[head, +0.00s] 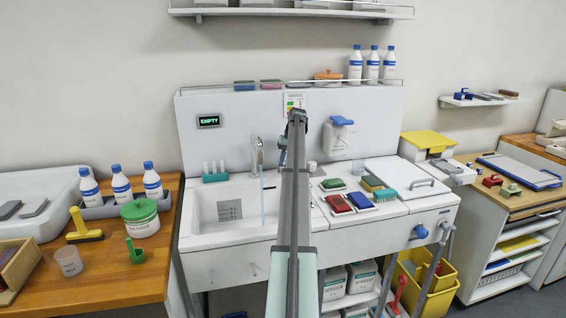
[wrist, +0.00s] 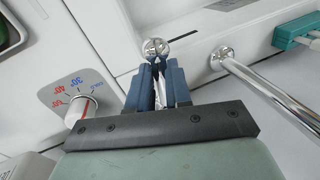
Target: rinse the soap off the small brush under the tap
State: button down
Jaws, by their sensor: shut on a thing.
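My gripper (wrist: 158,84) is shut on a slim chrome lever with a round knob (wrist: 155,48), seen in the wrist view beside the tap. The tap (head: 258,156) stands at the back of the white sink (head: 208,217), and a thin stream of water (head: 262,203) falls from it in the head view. Its chrome pipe also shows in the wrist view (wrist: 268,88). A teal brush with bristles (head: 385,196) lies on the counter right of the sink. I cannot tell whether it is the small brush. My arm hides part of the sink's right side.
A temperature dial (wrist: 78,105) is left of my gripper. A teal rack (head: 215,178) stands behind the basin. Red (head: 338,203) and blue (head: 360,201) blocks lie right of the sink. A soap dispenser (head: 339,135) hangs on the back panel. A display (head: 209,121) reads EMPTY.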

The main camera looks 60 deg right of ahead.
jog(key=shift+s, duration=0.1)
jog(key=c, duration=1.1)
grip_release()
jog(key=shift+o, duration=0.2)
jog(key=shift+r, duration=0.15)
jog(key=v, duration=1.3)
jog(key=shift+d+r, duration=0.15)
jog(key=shift+r, duration=0.1)
